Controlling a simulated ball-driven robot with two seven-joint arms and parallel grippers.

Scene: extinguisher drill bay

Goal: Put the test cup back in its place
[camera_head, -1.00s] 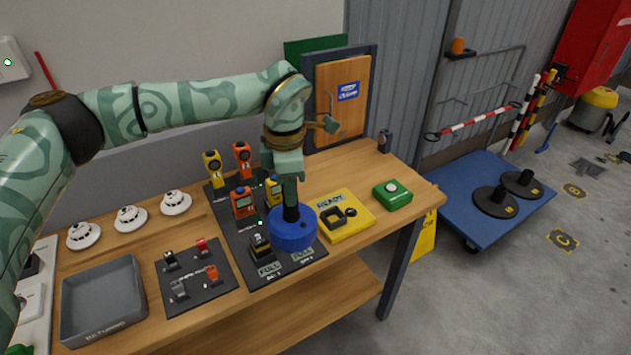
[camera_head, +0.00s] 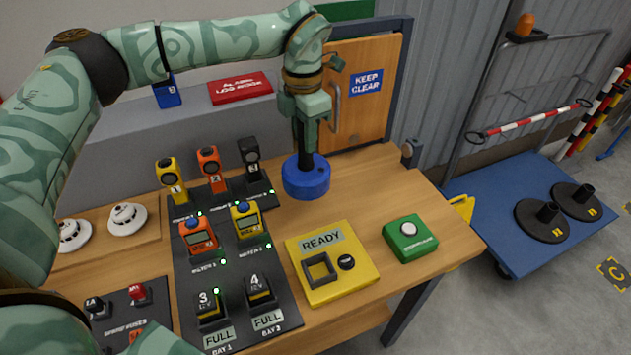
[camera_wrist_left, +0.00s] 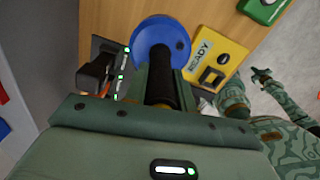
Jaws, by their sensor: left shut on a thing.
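The test cup (camera_head: 306,180) is a round blue cup on a black handle. My left gripper (camera_head: 306,118) is shut on the handle and holds the cup upright near the back of the bench, right of the dark rack mat. I cannot tell whether its underside touches the wood. In the left wrist view the blue cup (camera_wrist_left: 162,42) shows beyond the fingers, with the black handle between them. My right gripper (camera_wrist_left: 262,77) shows small at the right of the left wrist view, apart from the cup; its jaws are unclear.
The dark mat (camera_head: 222,262) holds testers, meters and batteries. A yellow READY plate (camera_head: 350,285) and a green button box (camera_head: 411,240) stand to the right. White detectors (camera_head: 127,217) are at left. Bare wood lies between the cup and the READY plate.

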